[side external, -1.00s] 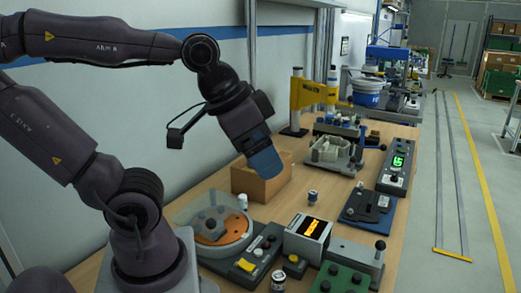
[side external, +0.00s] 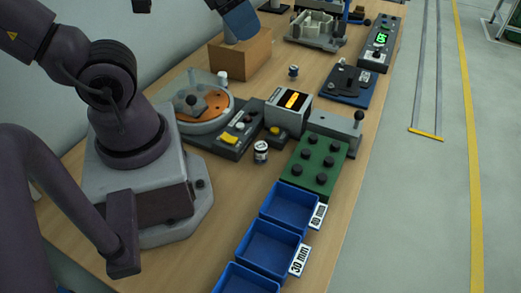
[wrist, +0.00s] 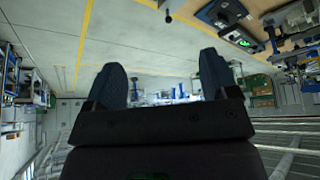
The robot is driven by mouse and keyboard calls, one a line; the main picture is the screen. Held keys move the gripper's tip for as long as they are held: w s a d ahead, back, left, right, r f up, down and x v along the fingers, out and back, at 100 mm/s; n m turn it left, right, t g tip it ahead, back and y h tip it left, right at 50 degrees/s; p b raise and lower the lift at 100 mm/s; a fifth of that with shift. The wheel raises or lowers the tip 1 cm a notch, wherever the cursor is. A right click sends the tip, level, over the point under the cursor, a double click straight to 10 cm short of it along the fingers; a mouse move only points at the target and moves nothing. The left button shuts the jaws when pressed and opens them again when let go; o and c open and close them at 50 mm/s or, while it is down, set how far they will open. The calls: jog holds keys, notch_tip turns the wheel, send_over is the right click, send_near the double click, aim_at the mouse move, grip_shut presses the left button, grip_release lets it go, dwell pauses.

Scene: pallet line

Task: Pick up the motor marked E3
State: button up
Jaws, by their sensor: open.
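Three small cylinders that may be motors show in the side external view, their marks too small to read. One dark cylinder with a pale band (side external: 293,72) stands on the bench right of the cardboard box. Another, with a white label (side external: 261,152), stands nearer, left of the green plate. A white one (side external: 222,77) stands by the round orange-topped fixture. I cannot tell which is E3. My gripper (side external: 241,22) is at the top edge, above or beside the box, partly out of frame. In the wrist view my gripper (wrist: 162,84) has its blue fingers wide apart with nothing between them.
The cardboard box (side external: 243,58) stands on the wooden bench (side external: 205,255). The round fixture (side external: 204,107), a display unit (side external: 288,112), a green knobbed plate (side external: 314,165) and blue bins (side external: 270,247) crowd the middle and front. A blue-based device (side external: 348,85) is at right.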

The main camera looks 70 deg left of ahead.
jog(key=c, duration=0.6)
jog(key=shift+d, duration=0.1)
jog(key=shift+c, duration=0.2)
